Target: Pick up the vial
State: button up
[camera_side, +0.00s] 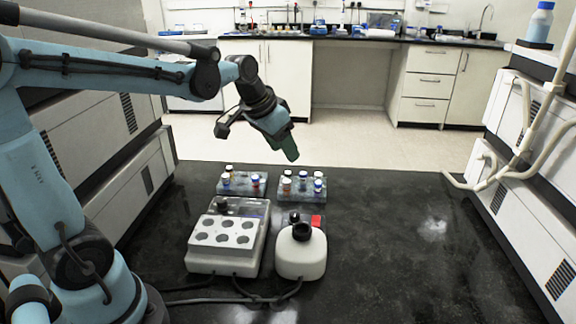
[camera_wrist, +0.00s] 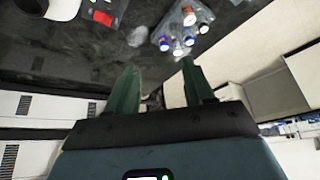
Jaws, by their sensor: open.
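Several small capped vials stand in two clear racks on the black bench. The right rack (camera_side: 303,198) holds vials such as a white one (camera_side: 287,185) and a blue-banded one (camera_side: 318,186). Which vial the task means cannot be told. My gripper (camera_side: 291,154) is above and beyond the racks in the side view, its green fingers tilted down. In the wrist view my gripper (camera_wrist: 160,68) is open and empty, with vials (camera_wrist: 189,17) of one rack beyond the fingertips.
A white block with round wells (camera_side: 222,233) and a white mixer with a black cup (camera_side: 300,255) stand in front of the racks, cables before them. A red patch (camera_side: 316,221) is beside the mixer. Bench to the right is clear. Large instruments flank both sides.

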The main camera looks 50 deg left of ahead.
jog(key=w+a+f, duration=0.3)
jog(key=w+a, duration=0.3)
send_over(303, 173)
jog(key=s, duration=0.3)
jog(key=shift+g, duration=0.4)
notch_tip(303, 173, down, 6)
jog(key=shift+a+f, duration=0.1)
jog(key=shift+x, duration=2.65)
jog(key=shift+w, duration=0.15)
grip_shut()
